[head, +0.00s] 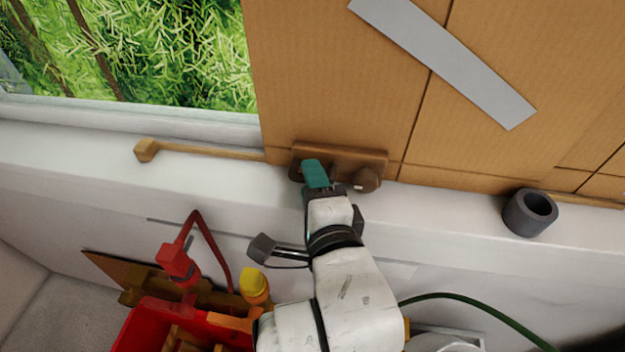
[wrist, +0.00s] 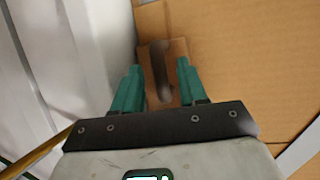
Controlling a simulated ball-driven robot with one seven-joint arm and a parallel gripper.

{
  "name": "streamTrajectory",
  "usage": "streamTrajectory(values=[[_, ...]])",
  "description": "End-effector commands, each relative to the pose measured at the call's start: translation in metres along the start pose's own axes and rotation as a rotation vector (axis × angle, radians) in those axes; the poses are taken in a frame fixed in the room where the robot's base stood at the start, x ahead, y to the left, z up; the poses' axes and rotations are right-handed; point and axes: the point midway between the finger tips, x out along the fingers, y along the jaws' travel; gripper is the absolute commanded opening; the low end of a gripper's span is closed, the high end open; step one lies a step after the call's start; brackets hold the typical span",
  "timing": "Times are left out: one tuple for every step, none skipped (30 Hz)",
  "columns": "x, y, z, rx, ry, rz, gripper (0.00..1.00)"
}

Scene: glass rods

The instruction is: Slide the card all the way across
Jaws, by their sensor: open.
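The card is a large brown cardboard sheet (head: 330,80) over the right part of the window, with its left edge near the picture's middle. A dark wooden handle plate (head: 372,158) is fixed at its lower left corner. My gripper (head: 316,174) is at this plate, its teal finger over the plate's left part. In the wrist view my gripper (wrist: 158,68) is open, its two teal fingers on either side of the handle's upright bar (wrist: 160,68). I see gaps beside the bar; contact is not clear. The cardboard (wrist: 245,60) fills the right of that view.
A thin wooden rail (head: 215,151) with an end block (head: 146,150) runs along the white sill left of the card. A grey hollow cylinder (head: 530,212) stands on the sill at right. A red toolbox (head: 150,325) is below. Uncovered window glass is at upper left.

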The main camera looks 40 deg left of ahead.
Motion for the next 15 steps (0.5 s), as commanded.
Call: streamTrajectory(values=[[0.0013,0.0002,0.0001,0.000,0.000,0.001,0.42],[0.0016,0.0003,0.0001,0.000,0.000,0.000,0.42],[0.0018,0.0004,0.0001,0.000,0.000,0.000,0.42],[0.0018,0.0004,0.0001,0.000,0.000,0.000,0.42],[0.0018,0.0004,0.0001,0.000,0.000,0.000,0.42],[0.0017,0.0004,0.0001,0.000,0.000,0.000,0.42],[0.0017,0.0004,0.0001,0.000,0.000,0.000,0.42],[0.0016,0.0004,0.0001,0.000,0.000,0.000,0.42],[0.0016,0.0003,0.0001,0.000,0.000,0.000,0.39],[0.0016,0.0003,0.0001,0.000,0.000,0.000,0.36],[0.0015,0.0003,0.0001,0.000,0.000,0.000,0.34],[0.0015,0.0003,0.0001,0.000,0.000,0.000,0.30],[0.0015,0.0003,0.0001,0.000,0.000,0.000,0.27],[0.0014,0.0003,0.0001,0.000,0.000,0.000,0.24],[0.0014,0.0003,0.0001,0.000,0.000,0.000,0.20]])
